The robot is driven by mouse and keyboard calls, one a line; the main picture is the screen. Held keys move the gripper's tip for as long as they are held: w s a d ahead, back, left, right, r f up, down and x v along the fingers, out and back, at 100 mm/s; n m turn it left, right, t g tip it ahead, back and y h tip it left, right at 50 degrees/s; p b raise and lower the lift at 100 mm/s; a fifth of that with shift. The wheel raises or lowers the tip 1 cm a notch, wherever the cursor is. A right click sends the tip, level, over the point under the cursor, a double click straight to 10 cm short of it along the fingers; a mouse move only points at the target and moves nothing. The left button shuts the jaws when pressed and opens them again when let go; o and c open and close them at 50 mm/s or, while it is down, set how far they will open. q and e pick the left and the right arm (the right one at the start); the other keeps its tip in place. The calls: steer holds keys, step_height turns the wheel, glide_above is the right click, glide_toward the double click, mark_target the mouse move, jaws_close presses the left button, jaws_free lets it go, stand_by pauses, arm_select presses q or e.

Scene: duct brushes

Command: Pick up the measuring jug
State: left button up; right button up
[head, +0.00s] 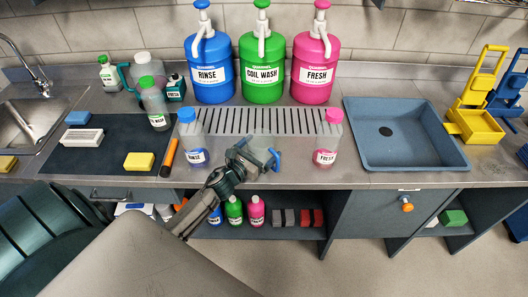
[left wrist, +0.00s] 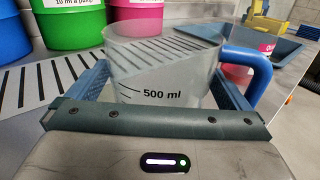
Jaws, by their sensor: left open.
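A clear measuring jug with a "500 ml" mark and a blue handle shows in the left wrist view (left wrist: 150,75). In the head view its blue handle (head: 275,161) shows beside my gripper, in front of the slotted drain grate; its clear body is hard to make out. My left gripper (head: 256,155) is open at the jug. In the left wrist view its two blue fingers (left wrist: 155,92) stand on either side of the jug's body, with the handle to the right. Contact cannot be told. The jug's base is hidden by the gripper. My right gripper is not in view.
Blue (head: 210,70), green and pink pump containers stand behind the grate (head: 260,121). A small blue-labelled bottle (head: 194,145) and a pink one (head: 327,140) flank the jug. A blue basin (head: 405,140) is right. A dark mat (head: 105,155) with sponges and bottles lies left.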

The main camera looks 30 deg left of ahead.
arm_select(q)
steer(key=c, duration=1)
